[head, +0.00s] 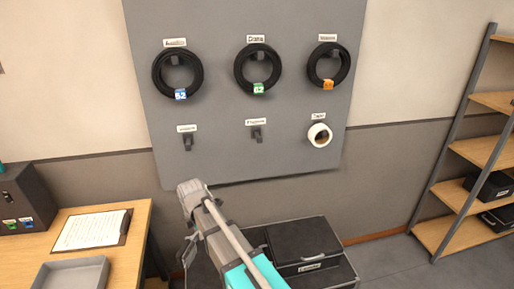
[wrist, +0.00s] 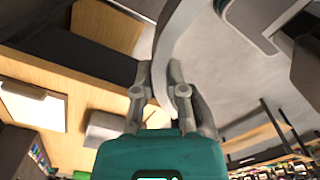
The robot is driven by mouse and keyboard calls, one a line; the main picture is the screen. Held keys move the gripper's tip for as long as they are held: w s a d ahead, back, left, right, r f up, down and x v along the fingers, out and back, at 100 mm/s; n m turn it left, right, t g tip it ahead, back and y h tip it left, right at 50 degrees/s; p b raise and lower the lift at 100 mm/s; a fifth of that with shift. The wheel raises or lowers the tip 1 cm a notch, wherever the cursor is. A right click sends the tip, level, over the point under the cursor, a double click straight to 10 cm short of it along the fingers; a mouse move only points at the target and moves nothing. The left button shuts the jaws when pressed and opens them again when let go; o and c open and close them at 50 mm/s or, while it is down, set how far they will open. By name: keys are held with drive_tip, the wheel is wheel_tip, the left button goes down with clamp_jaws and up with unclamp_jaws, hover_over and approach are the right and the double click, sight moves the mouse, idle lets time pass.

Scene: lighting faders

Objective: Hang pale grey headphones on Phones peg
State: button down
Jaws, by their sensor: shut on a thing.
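The pale grey headphones show in the wrist view as a curved band (wrist: 172,38), large and close to the camera. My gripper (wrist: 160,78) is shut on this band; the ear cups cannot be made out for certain. In the head view, my arm rises from the bottom, and the headphones cannot be clearly told from it. The grey pegboard (head: 220,110) stands behind. Its lower middle peg (head: 256,135) is empty, under a small blurred label that seems to be the Phones one. My arm is below and left of that peg, apart from it.
Black cable coils (head: 177,74) hang along the upper row. The lower left peg (head: 187,142) is bare; a white tape roll (head: 319,135) hangs lower right. A black case (head: 305,243) stands below the board. A desk (head: 130,222) is left, a shelf unit (head: 462,150) right.

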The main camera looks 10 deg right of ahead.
drive_tip(key=shift+w, duration=0.3)
drive_tip(key=shift+w, duration=0.1)
drive_tip(key=w+d+r+t, duration=0.3)
drive_tip(key=w+d+t, duration=0.55)
drive_tip(key=w, duration=0.55)
drive_tip(key=w+d+r+t, duration=0.3)
drive_tip(key=d+r+t, duration=0.1)
drive_tip(key=d+r, duration=0.3)
drive_tip(key=w+d+r+n+t+b, duration=0.1)
drive_tip(key=w+d+r+t, duration=0.3)
drive_tip(key=d+r, duration=0.3)
drive_tip(key=shift+w+d+r+t, duration=0.15)
drive_tip(key=shift+w+t, duration=0.05)
drive_tip(key=shift+t, duration=0.45)
drive_tip(key=shift+w, duration=0.2)
